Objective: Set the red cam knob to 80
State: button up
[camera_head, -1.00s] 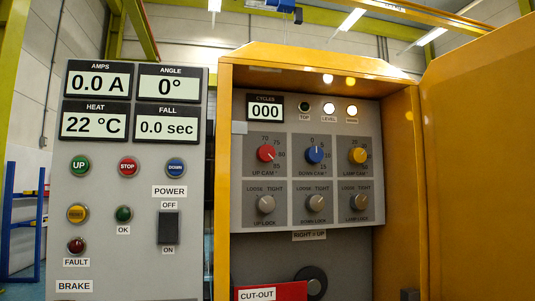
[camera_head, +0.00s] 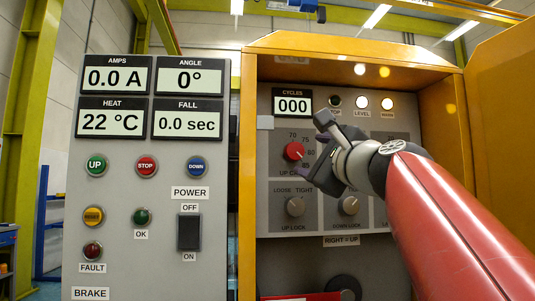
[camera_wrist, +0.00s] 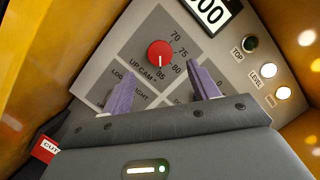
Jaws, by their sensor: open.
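The red cam knob (camera_head: 294,151) is on the grey panel inside the yellow cabinet, above the UP CAM label. It also shows in the wrist view (camera_wrist: 160,54), with numbers 70 to 85 around it. Its white pointer line points close to the 85 mark there. My gripper (camera_head: 319,146) is open and empty, in front of the panel just right of the red knob. In the wrist view its two purple fingers (camera_wrist: 160,88) are spread wide, and the knob shows beyond their tips, between them. It appears untouched. My gripper and arm hide the blue and yellow knobs in the head view.
The UP LOCK knob (camera_head: 295,206) is below the red knob, with the DOWN LOCK knob (camera_head: 348,205) to its right. The cabinet's yellow side wall (camera_head: 247,170) borders the panel on the left. The open door (camera_head: 503,130) is at right. The counter (camera_head: 293,105) reads 000.

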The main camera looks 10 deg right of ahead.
aim_at(296, 152)
jog(key=p+x, duration=0.2)
jog(key=x, duration=0.3)
jog(key=shift+w+r, duration=0.1)
jog(key=shift+w, duration=0.1)
jog(key=shift+w+a, duration=0.1)
jog(key=shift+w, duration=0.4)
jog(key=c, duration=1)
